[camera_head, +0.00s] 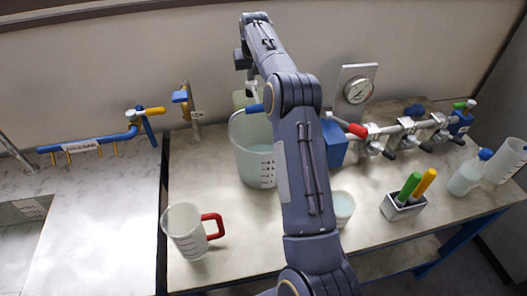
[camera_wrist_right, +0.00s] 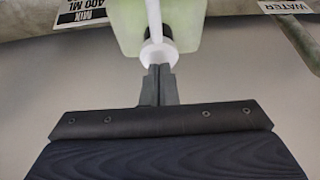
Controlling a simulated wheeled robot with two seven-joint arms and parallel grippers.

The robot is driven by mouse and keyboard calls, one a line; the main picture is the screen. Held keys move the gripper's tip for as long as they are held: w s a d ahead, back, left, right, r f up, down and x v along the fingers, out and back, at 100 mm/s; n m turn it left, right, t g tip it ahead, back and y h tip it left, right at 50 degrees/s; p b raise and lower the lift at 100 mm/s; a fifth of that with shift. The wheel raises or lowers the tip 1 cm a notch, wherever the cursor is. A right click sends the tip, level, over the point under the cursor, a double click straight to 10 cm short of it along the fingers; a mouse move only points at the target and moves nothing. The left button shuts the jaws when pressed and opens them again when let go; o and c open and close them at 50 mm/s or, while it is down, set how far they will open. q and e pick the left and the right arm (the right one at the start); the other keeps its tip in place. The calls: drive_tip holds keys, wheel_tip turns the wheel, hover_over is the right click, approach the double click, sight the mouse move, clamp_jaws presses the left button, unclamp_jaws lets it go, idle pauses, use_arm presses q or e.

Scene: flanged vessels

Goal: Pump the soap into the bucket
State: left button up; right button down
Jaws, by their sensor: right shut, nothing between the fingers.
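The bucket (camera_head: 250,165) is a translucent pale container with measuring marks and a blue handle grip, standing on the table behind my right arm, which hides its right side. The pale green soap dispenser (camera_head: 239,99) is behind the bucket, partly hidden. In the right wrist view, the dispenser (camera_wrist_right: 128,22) shows a white pump part (camera_wrist_right: 158,52) right at my fingertips. My right gripper (camera_head: 251,92) is shut and empty; its closed fingers (camera_wrist_right: 158,72) meet the white part, and I cannot tell whether they press it. My left gripper is not in view.
A clear jug (camera_head: 185,230) with a red handle stands front left. A pen holder (camera_head: 402,207), a small cup (camera_head: 343,207) and bottles (camera_head: 465,178) stand right. A blue pipe (camera_head: 90,145) is left.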

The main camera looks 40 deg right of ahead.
drive_tip(key=shift+r+p, duration=0.85)
drive_tip(key=shift+p, duration=0.2)
drive_tip(key=shift+r, duration=0.8)
drive_tip(key=shift+f, duration=0.1)
